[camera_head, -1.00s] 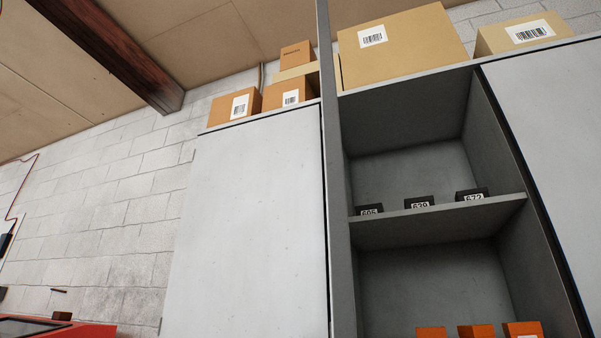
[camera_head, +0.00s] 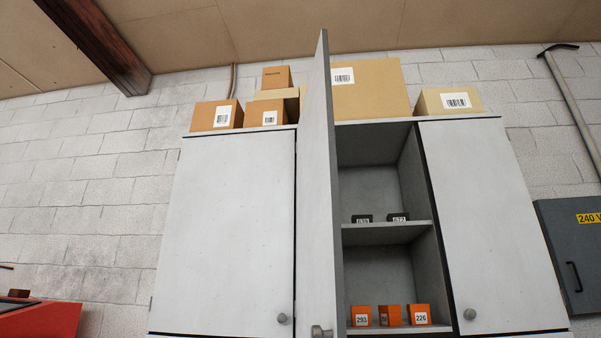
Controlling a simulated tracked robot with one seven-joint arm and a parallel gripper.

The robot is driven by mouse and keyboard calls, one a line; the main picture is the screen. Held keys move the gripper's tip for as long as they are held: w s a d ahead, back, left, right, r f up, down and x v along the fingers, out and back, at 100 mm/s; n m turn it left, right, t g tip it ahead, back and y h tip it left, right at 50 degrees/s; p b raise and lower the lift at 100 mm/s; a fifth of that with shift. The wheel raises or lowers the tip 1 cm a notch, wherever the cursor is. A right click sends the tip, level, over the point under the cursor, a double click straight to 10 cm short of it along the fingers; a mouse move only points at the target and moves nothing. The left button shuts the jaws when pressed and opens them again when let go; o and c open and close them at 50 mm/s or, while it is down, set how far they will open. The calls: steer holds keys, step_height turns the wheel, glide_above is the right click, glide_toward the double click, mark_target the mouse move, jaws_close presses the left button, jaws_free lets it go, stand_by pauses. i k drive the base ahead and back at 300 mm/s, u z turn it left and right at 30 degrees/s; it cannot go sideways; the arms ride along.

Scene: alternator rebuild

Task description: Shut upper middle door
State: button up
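The upper middle door (camera_head: 317,200) of the grey wall cabinet stands wide open, swung out toward me and seen nearly edge-on. It seems hinged at the left side of the middle compartment. Its round knob (camera_head: 320,331) is at the bottom edge of the picture. The open middle compartment (camera_head: 370,185) shows two levels split by a shelf, with dark numbered boxes (camera_head: 398,218) above and orange numbered boxes (camera_head: 390,315) below. My gripper is not in view.
The upper left door (camera_head: 230,230) and upper right door (camera_head: 490,225) are shut, each with a round knob. Cardboard boxes (camera_head: 370,90) stand on the cabinet top. A grey electrical box (camera_head: 575,255) hangs at the right; something red (camera_head: 40,320) is at lower left.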

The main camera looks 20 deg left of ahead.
mark_target(321, 310)
steer(key=k, duration=0.65)
steer(key=u, duration=0.9)
steer(key=i, duration=1)
steer(key=u, duration=0.05)
